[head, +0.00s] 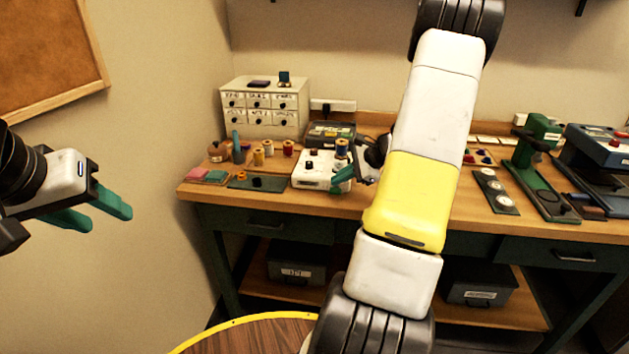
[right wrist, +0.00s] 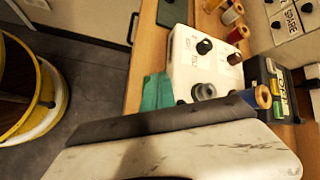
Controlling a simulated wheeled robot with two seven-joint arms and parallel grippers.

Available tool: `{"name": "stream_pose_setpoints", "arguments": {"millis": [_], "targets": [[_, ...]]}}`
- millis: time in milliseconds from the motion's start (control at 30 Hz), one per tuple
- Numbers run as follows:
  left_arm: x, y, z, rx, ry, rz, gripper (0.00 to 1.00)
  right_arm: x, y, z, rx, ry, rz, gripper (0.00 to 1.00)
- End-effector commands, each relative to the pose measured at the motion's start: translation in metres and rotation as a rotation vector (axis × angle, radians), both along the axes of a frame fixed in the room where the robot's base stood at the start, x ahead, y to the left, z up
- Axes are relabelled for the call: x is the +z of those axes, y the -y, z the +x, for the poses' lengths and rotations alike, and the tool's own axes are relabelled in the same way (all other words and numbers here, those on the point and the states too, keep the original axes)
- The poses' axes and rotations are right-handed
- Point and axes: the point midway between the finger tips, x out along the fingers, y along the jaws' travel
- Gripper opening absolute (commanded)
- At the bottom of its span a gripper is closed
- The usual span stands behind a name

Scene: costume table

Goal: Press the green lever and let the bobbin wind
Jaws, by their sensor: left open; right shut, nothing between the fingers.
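A white winder box (head: 312,168) with dark knobs stands on the bench; in the right wrist view its top (right wrist: 197,65) shows two dark knobs and a grey round piece (right wrist: 204,91). My right gripper (head: 341,179) is shut and empty at the box's right front side; its teal fingers (right wrist: 157,92) also show by the box's edge in the right wrist view. I cannot tell whether they touch it. I cannot pick out the green lever or the bobbin; my fingers and arm cover part of the box. My left gripper (head: 98,207) is open and empty, left of the bench.
A blue thread spool (head: 342,147) stands behind the box. Several other spools and a drawer cabinet (head: 264,107) stand at the back left. A dark green mat (head: 257,182) lies left of the box. A green press (head: 530,165) stands at right. My right arm crosses the bench's middle.

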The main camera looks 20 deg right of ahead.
Motion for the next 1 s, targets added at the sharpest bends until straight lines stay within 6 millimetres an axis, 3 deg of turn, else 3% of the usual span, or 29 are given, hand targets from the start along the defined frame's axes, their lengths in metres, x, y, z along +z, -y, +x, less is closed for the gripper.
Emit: {"name": "stream_pose_setpoints", "arguments": {"millis": [1000], "targets": [[0.0, 0.0, 0.0, 0.0, 0.0, 0.0, 0.47, -0.011, 0.0, 0.0, 0.0, 0.0, 0.0, 0.0]]}}
